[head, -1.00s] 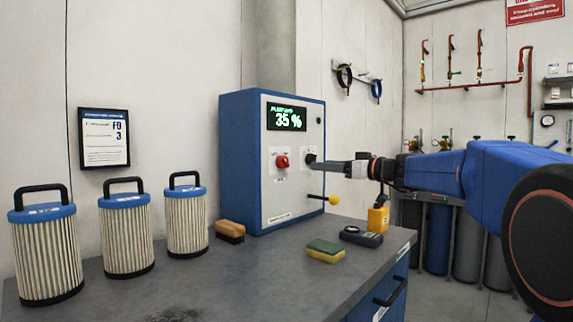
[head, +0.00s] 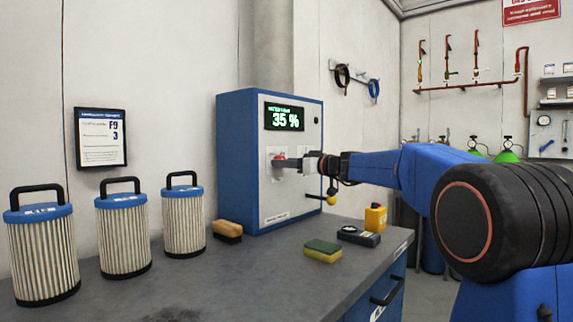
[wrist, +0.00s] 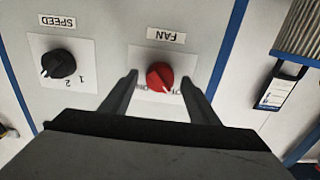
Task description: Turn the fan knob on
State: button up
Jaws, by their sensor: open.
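The red fan knob (wrist: 160,75) is on the white front of a blue control box (head: 236,160), under a "FAN" label in the wrist view. In the head view the red knob (head: 279,156) is partly hidden by my gripper (head: 284,163). In the wrist view my gripper (wrist: 159,80) is open, with one finger at each side of the red knob. I cannot tell whether the fingers touch it. The display (head: 285,118) reads 35 %.
A black speed knob (wrist: 58,64) is beside the fan knob. A yellow-ended lever (head: 331,199) sticks out of the box's lower right. Several filter cartridges (head: 124,240), a brush (head: 228,230), a sponge (head: 322,251) and a meter (head: 358,236) stand on the grey bench (head: 250,280). The bench front is clear.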

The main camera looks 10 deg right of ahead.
jog(key=shift+w+a, duration=0.15)
jog(key=shift+w, duration=0.05)
jog(key=c, duration=1)
jog(key=shift+c, duration=0.2)
jog(key=shift+m, duration=8.9)
